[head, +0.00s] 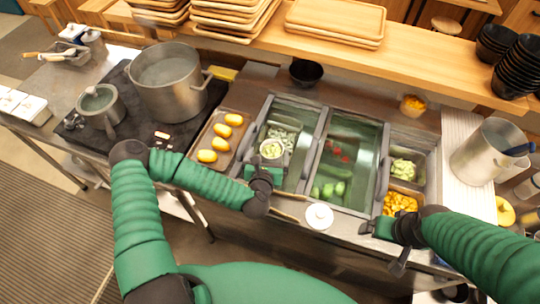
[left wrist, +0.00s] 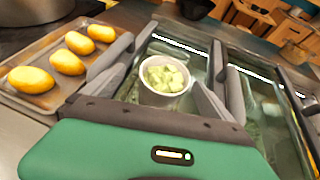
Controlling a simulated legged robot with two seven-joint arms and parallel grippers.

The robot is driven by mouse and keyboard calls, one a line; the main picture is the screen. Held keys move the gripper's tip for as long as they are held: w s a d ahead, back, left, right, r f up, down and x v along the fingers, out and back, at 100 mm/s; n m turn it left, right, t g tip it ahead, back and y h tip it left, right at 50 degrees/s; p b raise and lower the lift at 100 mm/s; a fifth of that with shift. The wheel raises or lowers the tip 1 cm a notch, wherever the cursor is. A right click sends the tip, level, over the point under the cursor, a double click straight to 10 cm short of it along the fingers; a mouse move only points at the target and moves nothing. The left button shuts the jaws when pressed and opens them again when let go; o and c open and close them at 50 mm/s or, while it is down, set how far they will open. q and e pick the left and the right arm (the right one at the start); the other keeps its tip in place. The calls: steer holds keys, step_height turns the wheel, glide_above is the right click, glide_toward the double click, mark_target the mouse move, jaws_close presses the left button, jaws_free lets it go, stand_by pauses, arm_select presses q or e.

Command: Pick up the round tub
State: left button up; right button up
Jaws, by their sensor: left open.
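The round tub (head: 271,149) is small and white, filled with pale green cubes, and stands upright in the left sunken bin. In the left wrist view the tub (left wrist: 163,97) shows between and beyond my two grey fingers. My left gripper (head: 264,172) is open and empty, just on the near side of the tub; I cannot tell if a finger touches it. My right gripper (head: 376,228) is over the counter's front edge at the right, by the yellow-cube bin, and its finger gap is not clear.
A tray of yellow rolls (head: 217,140) lies left of the bins. The middle bin (head: 352,158) holds green and red pieces. A white lidded jar (head: 319,216) stands on the front ledge. A large pot (head: 168,82) is at left, a black bowl (head: 306,72) behind.

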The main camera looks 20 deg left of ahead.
arm_select(q)
steer(key=shift+w+f, duration=0.25)
steer(key=shift+w, duration=0.35)
steer(key=shift+w+d+f, duration=0.3)
steer(key=shift+w+d, duration=0.05)
steer(key=shift+w, duration=0.1)
steer(key=shift+s+r, duration=0.1)
steer(key=c, duration=0.5)
steer(key=shift+s+a, duration=0.1)
steer(key=shift+a, duration=0.2)
steer(key=c, duration=0.7)
steer(key=shift+d, duration=0.15)
steer(key=c, duration=0.5)
